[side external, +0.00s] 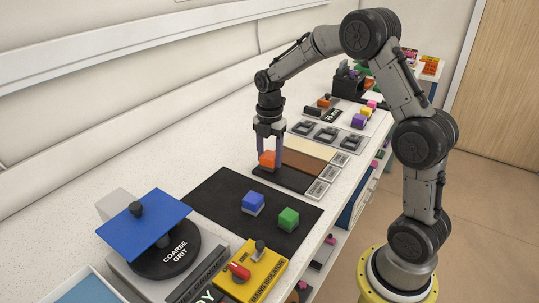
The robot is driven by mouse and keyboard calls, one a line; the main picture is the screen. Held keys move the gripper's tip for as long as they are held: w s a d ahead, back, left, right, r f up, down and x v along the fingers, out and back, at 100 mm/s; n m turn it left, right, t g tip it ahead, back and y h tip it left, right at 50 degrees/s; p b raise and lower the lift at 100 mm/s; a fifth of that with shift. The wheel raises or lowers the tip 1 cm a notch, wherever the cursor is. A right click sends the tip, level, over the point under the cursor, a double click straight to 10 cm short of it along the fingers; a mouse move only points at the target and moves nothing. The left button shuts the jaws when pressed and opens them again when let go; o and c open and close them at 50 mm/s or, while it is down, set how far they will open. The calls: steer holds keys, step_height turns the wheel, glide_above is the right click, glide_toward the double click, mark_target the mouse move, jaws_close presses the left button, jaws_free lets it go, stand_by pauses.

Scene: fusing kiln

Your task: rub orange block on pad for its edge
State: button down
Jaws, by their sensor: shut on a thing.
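My gripper (269,148) points down and is shut on the orange block (267,160). The block is at the near dark strip of the pad (295,181). I cannot tell whether the block touches the strip or sits just above it. Beyond the dark strip, the pad set has a brown strip (304,163) and a cream strip (309,147), both bare. The lower side of the block shows between the fingers.
A blue block (252,203) and a green block (288,219) stand on a black mat (217,197) nearer the camera. A coarse grit wheel (164,254) with a blue plate (144,219) and a yellow isolator box (249,274) are in front. Labelled tiles (318,188) flank the pad.

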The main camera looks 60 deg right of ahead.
mark_target(297, 180)
steer(key=shift+f, duration=0.4)
stand_by(0.3)
steer(key=shift+s, duration=0.1)
steer(key=shift+s+f, duration=0.1)
steer(key=shift+s, duration=4.4)
steer(key=shift+w, duration=4.65)
steer(key=shift+s, duration=4.65)
steer(key=shift+w, duration=3.6)
